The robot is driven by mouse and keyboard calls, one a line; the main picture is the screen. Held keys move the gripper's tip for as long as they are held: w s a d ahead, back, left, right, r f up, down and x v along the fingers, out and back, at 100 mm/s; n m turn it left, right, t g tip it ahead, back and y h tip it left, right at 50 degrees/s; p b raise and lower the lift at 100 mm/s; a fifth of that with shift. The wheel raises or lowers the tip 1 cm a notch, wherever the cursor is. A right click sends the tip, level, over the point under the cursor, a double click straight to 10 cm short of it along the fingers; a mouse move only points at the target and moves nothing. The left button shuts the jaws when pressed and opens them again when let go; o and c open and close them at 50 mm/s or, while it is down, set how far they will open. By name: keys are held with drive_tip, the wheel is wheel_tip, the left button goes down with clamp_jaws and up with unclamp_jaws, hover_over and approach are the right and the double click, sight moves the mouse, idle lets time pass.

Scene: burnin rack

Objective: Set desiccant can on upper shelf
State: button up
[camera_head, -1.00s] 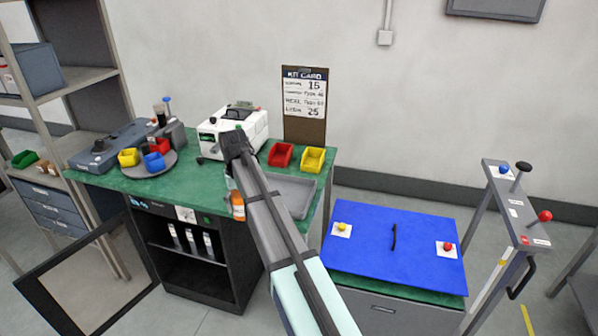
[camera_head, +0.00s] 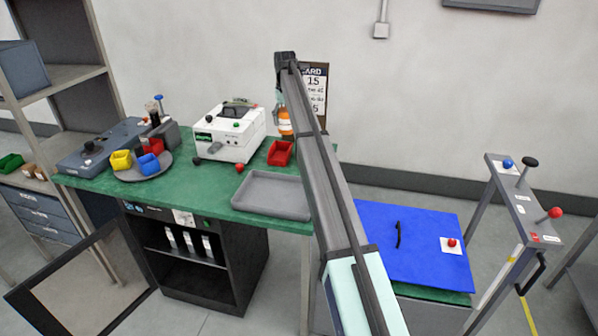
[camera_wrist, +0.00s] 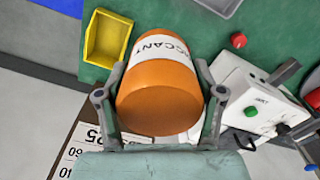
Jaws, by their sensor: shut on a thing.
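The orange desiccant can (camera_wrist: 160,105), with a white lettered band, is held between both fingers of my gripper (camera_wrist: 160,75) in the wrist view. In the head view the can (camera_head: 285,124) hangs above the back of the green bench, in front of the kit card; my arm partly hides it and my gripper (camera_head: 281,100). A grey shelf rack stands at the far left, with an upper shelf board (camera_head: 62,76) carrying a blue-grey bin (camera_head: 22,68). The right part of that board looks bare.
The green bench (camera_head: 200,192) holds a white tester (camera_head: 229,132), a red bin (camera_head: 280,152), a grey tray (camera_head: 270,195) and a turntable with small bins (camera_head: 142,172). A black cabinet with its door (camera_head: 70,275) open stands below. A blue panel (camera_head: 405,225) lies at right.

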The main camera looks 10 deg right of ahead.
wheel_tip(320, 180, down, 20)
drive_tip(key=p, duration=0.5)
drive_tip(key=shift+d+r+p, duration=0.1)
drive_tip(key=shift+p, duration=0.25)
drive_tip(key=o, duration=1.3)
wheel_tip(320, 180, up, 11)
drive_tip(key=b, duration=0.4)
drive_tip(key=shift+o, duration=0.6)
drive_tip(key=shift+r, duration=0.55)
